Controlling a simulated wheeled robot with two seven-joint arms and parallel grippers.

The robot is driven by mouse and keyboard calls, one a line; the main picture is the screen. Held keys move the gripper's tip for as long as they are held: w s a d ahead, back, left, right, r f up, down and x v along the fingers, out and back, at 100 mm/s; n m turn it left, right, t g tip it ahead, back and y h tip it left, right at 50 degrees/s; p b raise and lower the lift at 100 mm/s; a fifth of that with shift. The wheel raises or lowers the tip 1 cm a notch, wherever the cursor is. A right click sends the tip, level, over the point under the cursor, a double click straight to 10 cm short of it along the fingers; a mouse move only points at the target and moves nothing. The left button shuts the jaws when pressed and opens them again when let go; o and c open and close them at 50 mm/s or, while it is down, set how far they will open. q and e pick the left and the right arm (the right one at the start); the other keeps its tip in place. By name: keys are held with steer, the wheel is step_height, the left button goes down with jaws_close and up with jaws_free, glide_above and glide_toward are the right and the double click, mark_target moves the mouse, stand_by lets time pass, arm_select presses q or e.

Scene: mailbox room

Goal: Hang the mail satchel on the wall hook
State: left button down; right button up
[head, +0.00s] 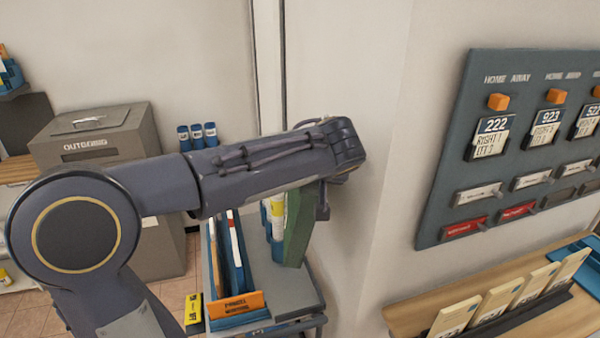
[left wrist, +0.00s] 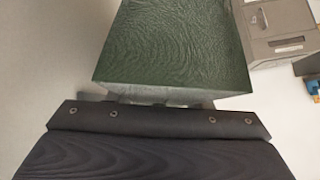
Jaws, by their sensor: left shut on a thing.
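The mail satchel appears to be the dark green item (head: 297,225) hanging below the end of my left arm in the head view. Its grained green surface (left wrist: 175,45) fills the upper middle of the left wrist view. My left gripper (head: 322,200) is shut on it, close to the wall corner; its jaw tips (left wrist: 150,98) meet the satchel's near edge in the wrist view. My arm hides the satchel's top in the head view. I cannot make out a wall hook in either view. My right gripper is not in view.
A cart (head: 300,293) with upright folders stands below the satchel. A grey outgoing box (head: 120,128) is at the left. A dark board (head: 440,212) with orange tags hangs on the right wall (head: 395,150), above a wooden ledge (head: 405,315) holding envelopes.

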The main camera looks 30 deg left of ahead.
arm_select(q)
steer(key=shift+w+d, duration=0.2)
steer(key=shift+w, duration=0.05)
steer(key=shift+w+d+f, duration=0.1)
steer(key=shift+w+f, duration=0.05)
steer(key=shift+f, duration=0.05)
steer(key=shift+w+d+f+b, duration=0.35)
steer(key=shift+f+b, duration=0.2)
steer(key=shift+b, duration=0.25)
steer(key=shift+f+b, duration=0.3)
steer(key=shift+b, duration=0.1)
